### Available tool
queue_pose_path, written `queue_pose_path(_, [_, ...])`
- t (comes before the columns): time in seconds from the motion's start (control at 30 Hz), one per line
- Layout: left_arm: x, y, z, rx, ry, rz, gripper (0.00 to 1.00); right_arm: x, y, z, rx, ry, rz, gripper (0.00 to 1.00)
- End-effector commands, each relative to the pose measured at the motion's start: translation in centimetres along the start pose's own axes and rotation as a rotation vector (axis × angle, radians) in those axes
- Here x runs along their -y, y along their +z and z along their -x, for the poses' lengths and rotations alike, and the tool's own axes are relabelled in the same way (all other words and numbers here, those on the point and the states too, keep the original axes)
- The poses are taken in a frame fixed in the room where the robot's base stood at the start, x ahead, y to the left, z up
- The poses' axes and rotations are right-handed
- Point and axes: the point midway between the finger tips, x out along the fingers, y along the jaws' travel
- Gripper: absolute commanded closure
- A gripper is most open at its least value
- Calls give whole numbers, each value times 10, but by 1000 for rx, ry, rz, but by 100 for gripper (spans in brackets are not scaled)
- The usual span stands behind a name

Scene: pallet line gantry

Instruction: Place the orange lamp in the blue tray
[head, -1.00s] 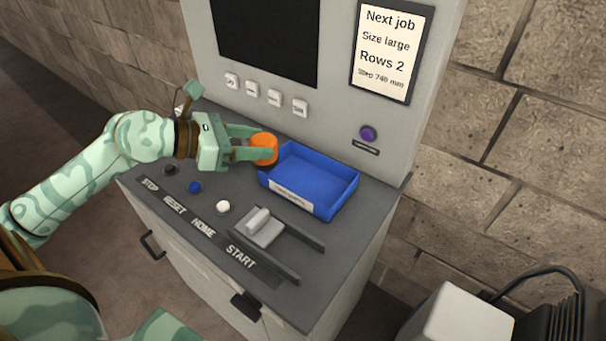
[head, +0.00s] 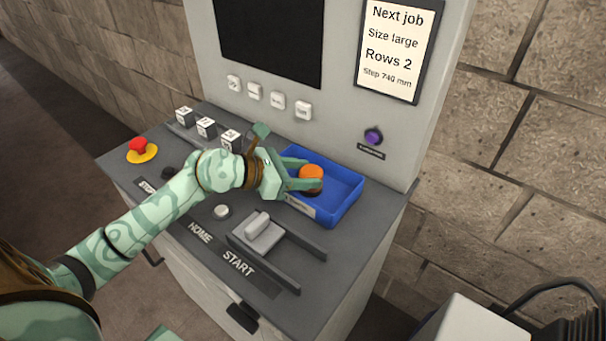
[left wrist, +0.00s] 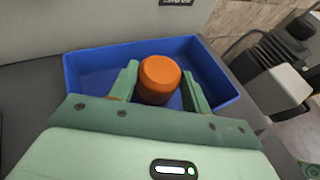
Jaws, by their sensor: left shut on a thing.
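The orange lamp (head: 311,174) is a short cylinder with an orange top and a dark lower part. My left gripper (head: 306,178) is shut on it, one finger on each side. The blue tray (head: 345,203) lies on the console top, and the lamp is over its inside in the head view. In the left wrist view the lamp (left wrist: 160,78) sits between the fingers, with the tray's walls (left wrist: 76,84) around it. I cannot tell whether the lamp's underside touches the tray floor. My right gripper is not in view.
A grey sliding lever (head: 258,232) stands in front of the tray. A red stop button (head: 138,145) and white cube switches (head: 206,128) are on the left. The upright panel with a dark screen (head: 268,38) rises behind the tray.

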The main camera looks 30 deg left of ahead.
Motion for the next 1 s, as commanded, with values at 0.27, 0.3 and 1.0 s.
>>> queue_pose_path(0.27, [0, -1, 0, -1, 0, -1, 76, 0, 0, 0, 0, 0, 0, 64])
queue_pose_path(0.3, [0, -2, 0, -1, 0, 0, 49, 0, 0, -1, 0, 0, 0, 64])
queue_pose_path(1.0, [0, 1, 59, -7, 0, -1, 30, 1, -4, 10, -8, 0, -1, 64])
